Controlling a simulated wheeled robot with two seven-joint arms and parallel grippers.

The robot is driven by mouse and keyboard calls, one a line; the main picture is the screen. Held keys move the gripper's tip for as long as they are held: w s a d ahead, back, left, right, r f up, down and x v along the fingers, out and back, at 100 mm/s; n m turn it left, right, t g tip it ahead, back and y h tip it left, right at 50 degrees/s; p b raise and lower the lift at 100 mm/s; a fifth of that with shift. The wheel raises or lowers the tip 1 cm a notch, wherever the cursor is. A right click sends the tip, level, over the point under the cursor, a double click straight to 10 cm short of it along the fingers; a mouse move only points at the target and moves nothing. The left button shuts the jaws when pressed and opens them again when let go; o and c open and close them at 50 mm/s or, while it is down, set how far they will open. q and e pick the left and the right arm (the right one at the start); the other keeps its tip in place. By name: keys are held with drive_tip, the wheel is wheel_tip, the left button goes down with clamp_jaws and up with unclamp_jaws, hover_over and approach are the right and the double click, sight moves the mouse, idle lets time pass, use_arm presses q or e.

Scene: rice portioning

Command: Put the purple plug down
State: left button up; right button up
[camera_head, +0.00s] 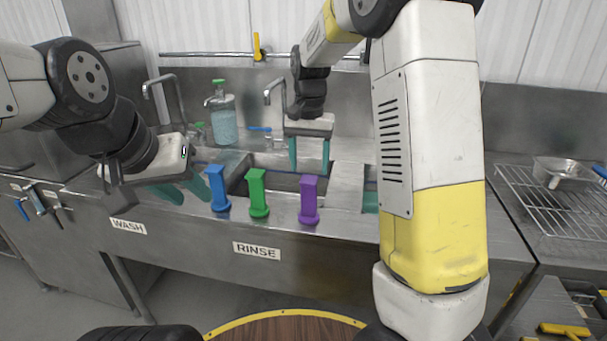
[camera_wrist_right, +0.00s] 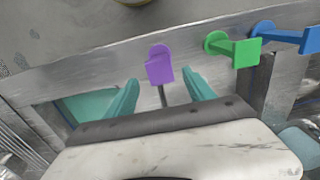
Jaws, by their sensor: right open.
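The purple plug (camera_head: 308,200) stands upright on the front ledge of the sink, at the right end of a row of three. The green plug (camera_head: 258,193) is left of it and the blue plug (camera_head: 217,188) is further left. My right gripper (camera_head: 309,168) is open and empty over the sink, behind the purple plug. In the right wrist view the purple plug (camera_wrist_right: 159,66) shows just beyond the gap between the open fingertips (camera_wrist_right: 165,88), not held. My left gripper (camera_head: 185,192) is beside the blue plug, its fingers apart with nothing visible between them.
The steel sink counter (camera_head: 345,190) has basins behind the plugs and WASH and RINSE labels in front. Faucets and a blue soap bottle (camera_head: 223,122) stand at the back. A wire rack (camera_head: 545,205) with a metal pan (camera_head: 560,171) is at right.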

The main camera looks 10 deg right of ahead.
wheel_tip(320, 180, up, 3)
drive_tip(key=shift+r, duration=0.2)
drive_tip(key=s+d+r+n+t+y, duration=0.1)
drive_tip(key=s+d+r+n+t, duration=0.1)
drive_tip(key=s, duration=1)
drive_tip(key=s+d+r+n+t+y, duration=0.1)
drive_tip(key=s+d+r+n+t, duration=0.1)
drive_tip(key=s, duration=0.9)
drive_tip(key=shift+s+d+r+t, duration=0.5)
drive_tip(key=shift+d+t, duration=0.3)
drive_tip(key=shift+t, duration=0.3)
drive_tip(key=shift+w+r, duration=0.1)
idle(4.1)
